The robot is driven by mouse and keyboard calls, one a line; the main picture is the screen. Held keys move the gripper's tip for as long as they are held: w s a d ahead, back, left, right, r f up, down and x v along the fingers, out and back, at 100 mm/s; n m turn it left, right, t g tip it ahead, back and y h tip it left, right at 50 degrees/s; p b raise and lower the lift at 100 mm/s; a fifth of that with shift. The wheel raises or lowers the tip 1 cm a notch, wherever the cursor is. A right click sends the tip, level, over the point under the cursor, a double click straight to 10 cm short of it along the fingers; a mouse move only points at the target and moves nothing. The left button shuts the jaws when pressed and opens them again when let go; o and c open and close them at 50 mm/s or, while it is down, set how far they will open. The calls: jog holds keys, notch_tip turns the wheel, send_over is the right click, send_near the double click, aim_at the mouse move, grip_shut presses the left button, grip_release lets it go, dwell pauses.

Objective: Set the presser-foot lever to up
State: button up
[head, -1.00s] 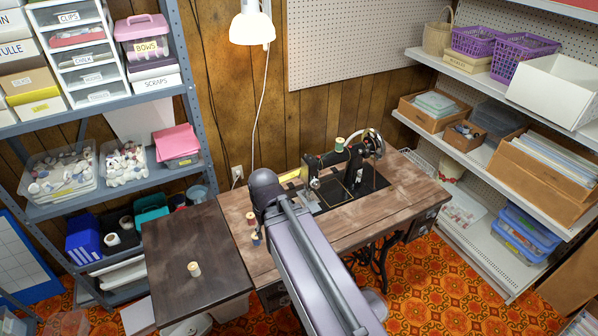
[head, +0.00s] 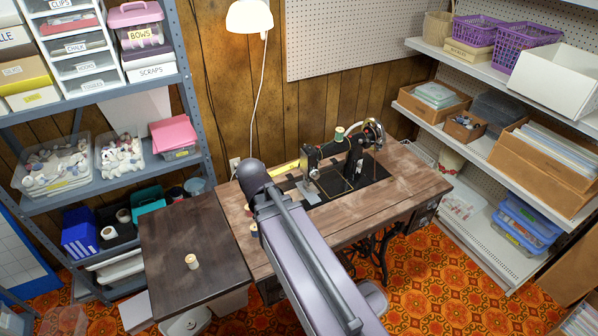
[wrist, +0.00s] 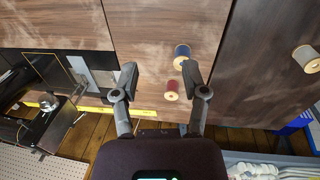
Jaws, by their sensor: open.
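The black sewing machine (head: 355,160) stands upright on the wooden treadle table (head: 395,180). Its head end faces left, with a grey plate below it. The presser-foot lever is too small to make out in the head view. Part of the machine (wrist: 42,115) shows at the left of the wrist view, with a pale metal plate (wrist: 103,78) nearer my fingers. My gripper (wrist: 160,78) is open and empty above the tabletop, to the machine's needle-end side. In the head view my arm hides the gripper.
A red spool (wrist: 172,92) and a blue spool (wrist: 182,52) stand near my fingers. A pale spool (head: 192,262) stands on the dark side leaf (head: 180,235). A yellow strip (wrist: 90,112) lies along the table's back edge. Shelves flank the table.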

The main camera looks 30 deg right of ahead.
aim_at(298, 168)
jog(key=w+d+f+n+h+b, duration=0.1)
jog(key=w+d+f+h+b, duration=0.1)
jog(key=w+b, duration=0.1)
jog(key=w+d+f+n+h+b, duration=0.1)
jog(key=w+d+f+h+b, duration=0.1)
jog(key=w+b, duration=0.1)
jog(key=w+d+f+n+h+b, duration=0.1)
jog(key=w+d+f+h+b, duration=0.1)
jog(key=w+b, duration=0.1)
jog(key=shift+w+d+n+t+h+b, duration=0.15)
jog(key=shift+w+t, duration=0.05)
jog(key=shift+w, duration=0.25)
jog(key=shift+w+d+n+t+h+b, duration=0.15)
jog(key=shift+w+t, duration=0.05)
jog(key=shift+w, duration=0.25)
jog(key=w+d+n+t+h+b, duration=0.1)
jog(key=w+n+t+h+b, duration=0.1)
jog(key=w+n+h+b, duration=0.2)
jog(key=w+r+h+b, duration=0.1)
jog(key=w+h+b, duration=0.2)
jog(key=w+b, duration=0.2)
jog(key=shift+w+d, duration=0.25)
jog(key=shift+w, duration=0.6)
jog(key=shift+d+f, duration=0.1)
jog(key=shift+d, duration=0.05)
jog(key=b+x, duration=0.3)
jog(key=x, duration=1)
jog(key=shift+d, duration=0.25)
grip_shut()
